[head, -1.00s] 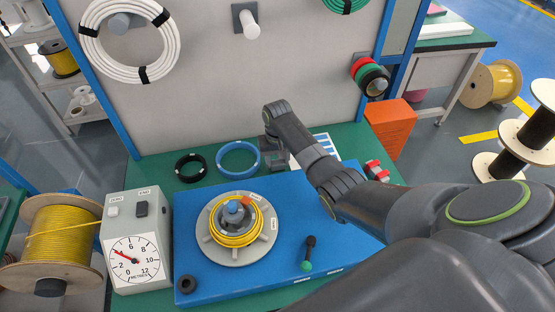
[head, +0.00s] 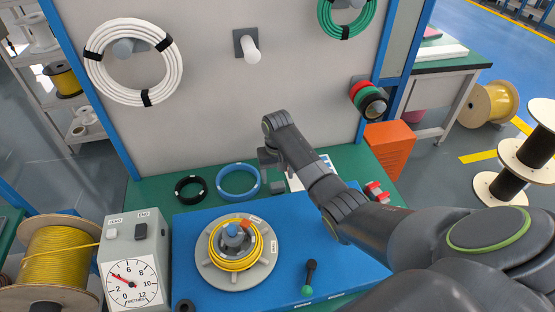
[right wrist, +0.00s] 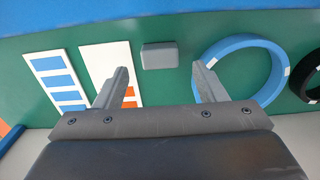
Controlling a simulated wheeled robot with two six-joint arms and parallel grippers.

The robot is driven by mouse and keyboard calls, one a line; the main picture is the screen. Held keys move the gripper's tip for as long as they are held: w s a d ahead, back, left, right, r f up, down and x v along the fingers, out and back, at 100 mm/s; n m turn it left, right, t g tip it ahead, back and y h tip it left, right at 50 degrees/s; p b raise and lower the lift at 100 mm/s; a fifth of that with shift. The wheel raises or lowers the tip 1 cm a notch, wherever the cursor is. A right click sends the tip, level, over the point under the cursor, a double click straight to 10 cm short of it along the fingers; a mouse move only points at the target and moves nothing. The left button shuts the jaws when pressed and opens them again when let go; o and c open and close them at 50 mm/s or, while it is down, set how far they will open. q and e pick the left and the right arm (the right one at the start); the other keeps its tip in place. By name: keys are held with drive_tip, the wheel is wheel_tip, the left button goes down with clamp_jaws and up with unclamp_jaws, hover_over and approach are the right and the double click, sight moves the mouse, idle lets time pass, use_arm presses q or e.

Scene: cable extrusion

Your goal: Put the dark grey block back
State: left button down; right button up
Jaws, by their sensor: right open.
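A small grey block (head: 278,187) lies on the green tabletop behind the blue base, just right of the blue cable ring; it looks mid grey. In the right wrist view the block (right wrist: 158,55) lies flat between the white card and the blue ring. My right gripper (head: 268,162) hangs above and slightly behind it in the head view. In the right wrist view the gripper (right wrist: 160,82) is open and empty, with the block beyond the gap between its fingertips. My left gripper is not in view.
A blue ring (head: 238,181) and a black ring (head: 191,189) lie left of the block. A spool of yellow cable (head: 237,265) sits on the blue base (head: 330,245). A grey panel (head: 210,110) rises behind.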

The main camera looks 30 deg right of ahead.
sight(278, 185)
wheel_tip(278, 185, up, 8)
drive_tip(key=shift+b, duration=0.3)
idle(0.4)
